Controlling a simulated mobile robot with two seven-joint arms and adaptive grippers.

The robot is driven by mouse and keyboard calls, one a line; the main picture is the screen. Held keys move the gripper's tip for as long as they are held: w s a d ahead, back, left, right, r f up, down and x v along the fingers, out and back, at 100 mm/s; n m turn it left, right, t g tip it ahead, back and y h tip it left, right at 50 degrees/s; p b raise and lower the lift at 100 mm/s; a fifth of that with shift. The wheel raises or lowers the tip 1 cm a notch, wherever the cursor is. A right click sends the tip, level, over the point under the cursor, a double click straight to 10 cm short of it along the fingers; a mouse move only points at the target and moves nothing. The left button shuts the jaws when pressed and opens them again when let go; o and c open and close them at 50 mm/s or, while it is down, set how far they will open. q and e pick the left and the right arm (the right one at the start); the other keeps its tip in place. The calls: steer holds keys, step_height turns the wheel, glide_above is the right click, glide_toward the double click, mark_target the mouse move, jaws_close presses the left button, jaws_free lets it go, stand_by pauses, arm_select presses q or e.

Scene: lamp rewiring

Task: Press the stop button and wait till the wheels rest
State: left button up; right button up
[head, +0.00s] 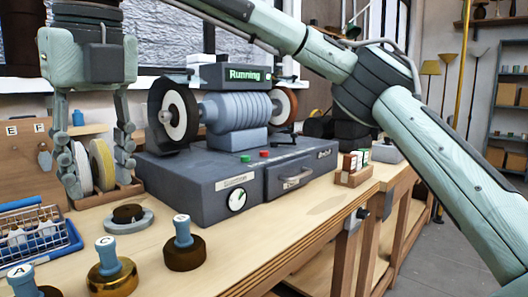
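The grinder (235,121) has a ribbed motor housing, a pale wheel (177,114) in a dark guard on the left and a brown-rimmed wheel (281,106) on the right. Its display (244,75) reads "Running" in green. A red button (264,154) and a green button (245,159) sit on top of the grey base (190,184). My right gripper (98,178) hangs fingers down at the left, open, its fingers apart, well left of the buttons. Its arm crosses above the grinder from the right. My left gripper is out of view.
Spare wheels (102,164) stand in a wooden rack behind my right gripper's fingers. Knobbed pieces lettered A, C and G (184,245) stand on the bench front (240,245). A blue wire basket (35,232) is at left. A small box of bottles (352,172) stands right of the drawer.

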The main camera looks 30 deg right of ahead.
jaws_close()
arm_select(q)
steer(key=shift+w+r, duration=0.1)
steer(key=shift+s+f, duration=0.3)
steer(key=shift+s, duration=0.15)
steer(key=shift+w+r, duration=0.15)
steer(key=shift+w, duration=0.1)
